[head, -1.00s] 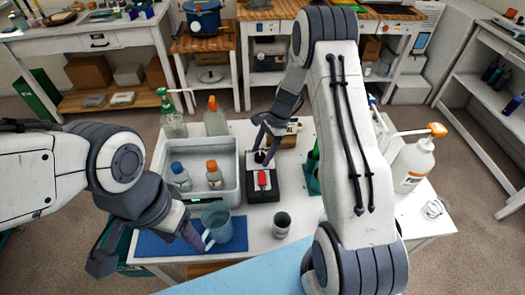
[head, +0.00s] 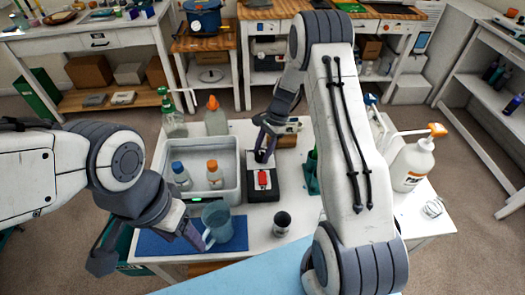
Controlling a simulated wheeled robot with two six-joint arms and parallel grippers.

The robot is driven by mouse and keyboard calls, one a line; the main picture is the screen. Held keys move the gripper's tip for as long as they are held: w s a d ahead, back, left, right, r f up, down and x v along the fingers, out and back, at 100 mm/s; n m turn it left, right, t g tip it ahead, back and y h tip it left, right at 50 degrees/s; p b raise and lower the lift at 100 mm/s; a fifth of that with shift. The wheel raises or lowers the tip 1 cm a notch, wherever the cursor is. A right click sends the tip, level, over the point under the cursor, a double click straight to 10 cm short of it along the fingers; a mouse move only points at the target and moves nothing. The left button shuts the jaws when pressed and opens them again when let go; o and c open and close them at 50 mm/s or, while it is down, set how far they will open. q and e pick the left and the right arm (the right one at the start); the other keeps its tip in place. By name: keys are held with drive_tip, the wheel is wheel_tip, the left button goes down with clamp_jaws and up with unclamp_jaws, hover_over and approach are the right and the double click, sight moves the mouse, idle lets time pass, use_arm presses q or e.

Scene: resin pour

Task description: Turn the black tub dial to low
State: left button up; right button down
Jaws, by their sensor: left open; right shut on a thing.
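A small black unit (head: 262,188) stands on the white table, just right of the grey bin. A red switch (head: 262,179) sits on its pale top panel. My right gripper (head: 262,158) reaches down from behind my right arm to the far end of this panel and is shut on the dial, which its fingers mostly hide. I cannot read the dial's setting. My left gripper (head: 148,252) is open and empty at the front left, with one finger close beside the blue mug.
The blue mug (head: 216,224) stands on a blue mat (head: 160,244). The grey bin (head: 203,198) holds two capped bottles. A dark cup (head: 282,222) stands in front of the black unit. A pump bottle (head: 411,166) stands at right.

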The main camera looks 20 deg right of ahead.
drive_tip(key=n+g, duration=0.1)
drive_tip(key=n, duration=0.2)
drive_tip(key=shift+w+n+h, duration=0.1)
drive_tip(key=shift+n+h, duration=0.2)
drive_tip(key=shift+w+a+n+g+h, duration=0.1)
drive_tip(key=shift+n+g+h, duration=0.25)
drive_tip(key=shift+n, duration=0.75)
drive_tip(key=shift+w+a+n+g+h, duration=0.1)
drive_tip(key=shift+n+g+h, duration=0.2)
drive_tip(key=shift+n, duration=0.8)
drive_tip(key=shift+d, duration=0.1)
drive_tip(key=shift+c, duration=1.8)
unclamp_jaws()
drive_tip(key=b+v, duration=0.2)
drive_tip(key=v, duration=0.8)
drive_tip(key=shift+r, duration=0.2)
drive_tip(key=shift+w, duration=0.1)
